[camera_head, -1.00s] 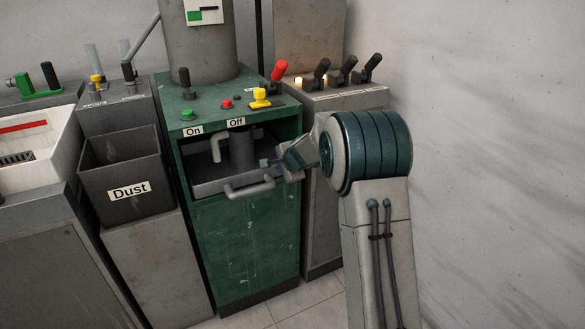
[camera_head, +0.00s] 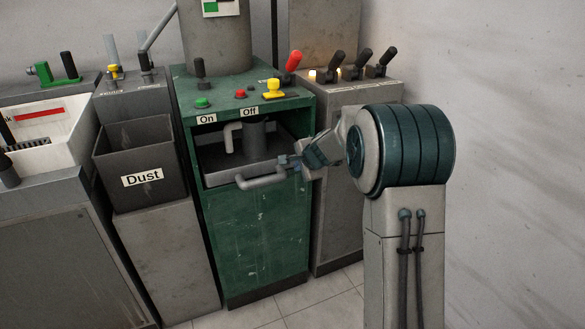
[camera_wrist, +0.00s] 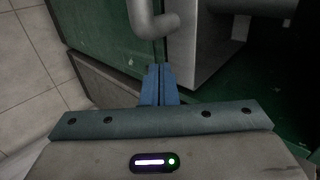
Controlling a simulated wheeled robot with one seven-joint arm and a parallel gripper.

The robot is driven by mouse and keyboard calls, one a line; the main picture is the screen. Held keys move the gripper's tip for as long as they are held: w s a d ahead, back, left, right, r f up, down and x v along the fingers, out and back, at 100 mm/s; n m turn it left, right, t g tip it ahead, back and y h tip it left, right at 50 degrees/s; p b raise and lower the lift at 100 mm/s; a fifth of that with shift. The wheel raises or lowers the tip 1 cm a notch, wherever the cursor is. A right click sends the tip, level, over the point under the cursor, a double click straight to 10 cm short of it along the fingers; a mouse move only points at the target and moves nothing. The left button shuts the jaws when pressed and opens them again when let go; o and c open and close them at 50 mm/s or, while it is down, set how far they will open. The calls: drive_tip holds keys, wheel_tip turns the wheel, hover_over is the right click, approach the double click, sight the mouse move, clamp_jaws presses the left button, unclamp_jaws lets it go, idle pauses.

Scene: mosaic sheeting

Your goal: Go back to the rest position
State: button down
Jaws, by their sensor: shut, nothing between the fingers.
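My gripper (camera_head: 287,160) is shut and empty in the head view, beside the right end of the drawer handle (camera_head: 261,181). In the wrist view my gripper's blue fingers (camera_wrist: 158,82) are pressed together, with the bent grey handle (camera_wrist: 150,22) just beyond them. I cannot tell whether they touch it. The handle belongs to a grey drawer or tray (camera_head: 220,172) in the opening of the green machine (camera_head: 255,235). My forearm reaches in from the right.
A dark Dust bin (camera_head: 135,170) stands left of the green machine. A grey cabinet with several black levers (camera_head: 352,90) stands right of it, close to my arm. Floor tiles (camera_head: 315,300) show in front, and a bare wall (camera_head: 510,150) is at the right.

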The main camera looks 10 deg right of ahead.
drive_tip(key=s+a+r+n+g+p, duration=0.25)
drive_tip(key=s+r+n+p, duration=0.45)
drive_tip(key=s+r+p, duration=1.1)
drive_tip(key=s+d+r+n+g+h+p, duration=0.1)
drive_tip(key=s+d+r+n+g+p, duration=0.1)
drive_tip(key=s, duration=0.9)
drive_tip(key=s+d+r+n+g+h+p, duration=0.1)
drive_tip(key=s+d+r+n+p, duration=0.1)
drive_tip(key=s+r+n+p, duration=0.3)
drive_tip(key=s+r+p, duration=0.1)
drive_tip(key=s+r, duration=0.3)
drive_tip(key=s, duration=0.3)
drive_tip(key=shift+s+r+n+g+h+p, duration=0.25)
drive_tip(key=shift+r+n+g+h+p, duration=0.05)
drive_tip(key=shift+g+p, duration=0.05)
